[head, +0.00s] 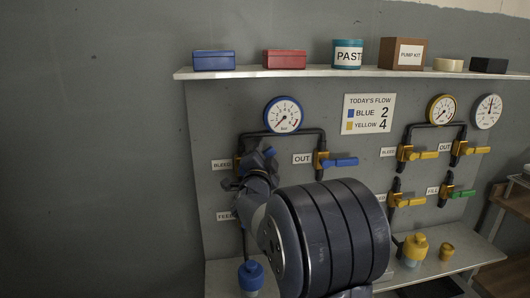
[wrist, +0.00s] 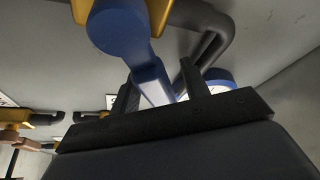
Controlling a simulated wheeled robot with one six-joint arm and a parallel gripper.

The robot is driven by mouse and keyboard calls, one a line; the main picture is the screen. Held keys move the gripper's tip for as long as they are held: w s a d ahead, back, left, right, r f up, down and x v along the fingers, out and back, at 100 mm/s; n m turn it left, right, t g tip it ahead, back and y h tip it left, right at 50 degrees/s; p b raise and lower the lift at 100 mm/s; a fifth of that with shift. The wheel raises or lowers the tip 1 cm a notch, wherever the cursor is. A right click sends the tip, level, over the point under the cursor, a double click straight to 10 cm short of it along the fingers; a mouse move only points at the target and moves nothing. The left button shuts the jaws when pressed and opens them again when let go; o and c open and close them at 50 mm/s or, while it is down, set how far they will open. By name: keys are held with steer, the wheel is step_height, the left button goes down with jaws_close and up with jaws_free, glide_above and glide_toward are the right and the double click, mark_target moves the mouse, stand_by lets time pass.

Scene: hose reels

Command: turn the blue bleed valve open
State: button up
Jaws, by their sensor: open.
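The blue bleed valve is on the left of the panel beside the BLEED label (head: 222,165), mostly hidden behind my arm in the head view. In the wrist view its blue handle (wrist: 118,28) has a round hub at the top, on a brass body (wrist: 162,12). The lever runs down between the two dark fingers of my gripper (wrist: 157,75). The gripper is open around the lever, with a gap showing on the right; contact on the left finger is unclear. In the head view the gripper (head: 260,160) is small and partly hidden.
The blue OUT valve (head: 340,162) is right of my arm. A blue-rimmed gauge (head: 284,114) and dark pipe sit above. Yellow-handled valves (head: 425,155) and a green-handled one (head: 461,194) are further right. A shelf (head: 350,72) with boxes runs overhead; a lower ledge (head: 480,255) is below.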

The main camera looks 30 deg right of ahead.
jaws_close()
stand_by(0.5)
